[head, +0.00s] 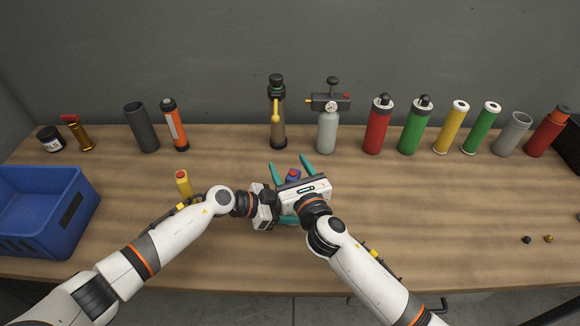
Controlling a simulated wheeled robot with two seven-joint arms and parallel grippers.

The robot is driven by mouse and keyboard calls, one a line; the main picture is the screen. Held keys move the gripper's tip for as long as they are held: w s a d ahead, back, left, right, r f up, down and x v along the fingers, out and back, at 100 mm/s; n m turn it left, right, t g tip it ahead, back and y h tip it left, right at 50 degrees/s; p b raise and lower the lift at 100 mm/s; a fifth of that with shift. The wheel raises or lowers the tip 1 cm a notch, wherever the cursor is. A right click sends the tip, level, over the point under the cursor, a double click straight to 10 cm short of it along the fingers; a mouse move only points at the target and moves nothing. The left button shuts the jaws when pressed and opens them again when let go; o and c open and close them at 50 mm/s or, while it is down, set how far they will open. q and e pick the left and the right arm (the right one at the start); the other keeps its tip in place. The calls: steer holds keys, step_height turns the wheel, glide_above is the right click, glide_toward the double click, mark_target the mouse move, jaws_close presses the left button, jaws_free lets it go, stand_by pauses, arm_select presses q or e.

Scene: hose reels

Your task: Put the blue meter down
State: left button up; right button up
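The blue meter (293,175) shows as a small blue body with a red top, near the middle of the table. My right gripper (292,163) has its teal fingers spread wide, one on each side of the blue meter, with gaps visible at both sides. Its white body hides the meter's lower part, so I cannot tell whether the meter touches the table. My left gripper (289,220) points right, close beside and partly under the right one. Its fingers are mostly hidden, and I cannot tell whether they are open or hold anything.
A similar yellow meter (183,184) stands left, behind my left forearm. Several cylinders line the back, including a grey gauge bottle (327,127) and a red cylinder (377,126). A blue crate (82,205) is at the left. The table (430,215) is mostly clear at right.

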steer(key=shift+r, duration=0.15)
steer(key=v, duration=1.2)
arm_select(q)
steer(key=o, duration=0.8)
